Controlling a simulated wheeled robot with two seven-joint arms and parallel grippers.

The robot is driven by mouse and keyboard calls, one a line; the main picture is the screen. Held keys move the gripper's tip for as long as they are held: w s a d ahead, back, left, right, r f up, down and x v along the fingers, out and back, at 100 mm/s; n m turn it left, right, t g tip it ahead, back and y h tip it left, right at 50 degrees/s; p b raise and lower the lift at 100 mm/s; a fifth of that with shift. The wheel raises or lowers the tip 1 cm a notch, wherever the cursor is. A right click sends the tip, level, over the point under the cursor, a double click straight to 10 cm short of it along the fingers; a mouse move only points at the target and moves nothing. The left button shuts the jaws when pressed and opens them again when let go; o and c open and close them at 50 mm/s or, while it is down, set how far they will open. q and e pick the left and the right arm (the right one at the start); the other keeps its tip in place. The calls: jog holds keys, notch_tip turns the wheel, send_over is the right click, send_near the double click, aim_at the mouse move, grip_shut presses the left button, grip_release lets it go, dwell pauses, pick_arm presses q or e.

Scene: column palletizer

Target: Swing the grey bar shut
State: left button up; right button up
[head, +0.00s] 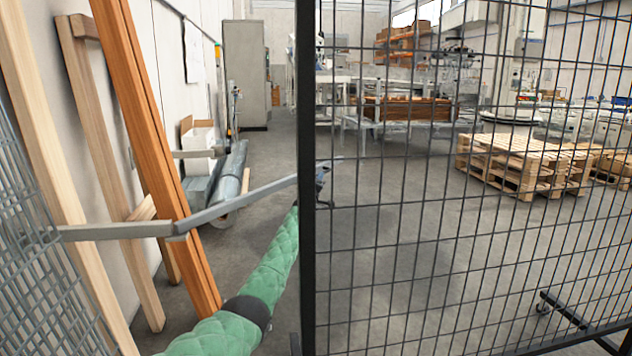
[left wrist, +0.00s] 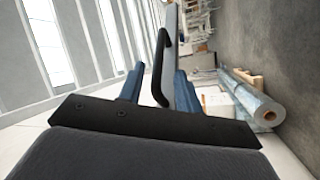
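The grey bar (head: 240,202) runs from the mesh panel at the left, past a joint or bend, to the black post near the middle of the head view. In the left wrist view a grey strip (left wrist: 174,22), probably the same bar, runs away behind a black handle (left wrist: 156,62). My left gripper (head: 323,178) is at the bar's far end, partly hidden by the post and mesh. In the left wrist view its blue fingers (left wrist: 159,88) stand apart, with the handle between them and gaps visible. My right gripper is not in view.
A black mesh fence (head: 400,238) with a thick post (head: 307,120) fills the right side. Timber planks (head: 150,130) lean on the left wall, near grey rolls (head: 230,185) on the floor. Pallets (head: 525,162) stand beyond the fence. The floor behind the bar is mostly clear.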

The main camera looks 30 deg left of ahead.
pick_arm(q)
jog(key=shift+p+v, duration=0.4)
jog(key=shift+v, duration=0.7)
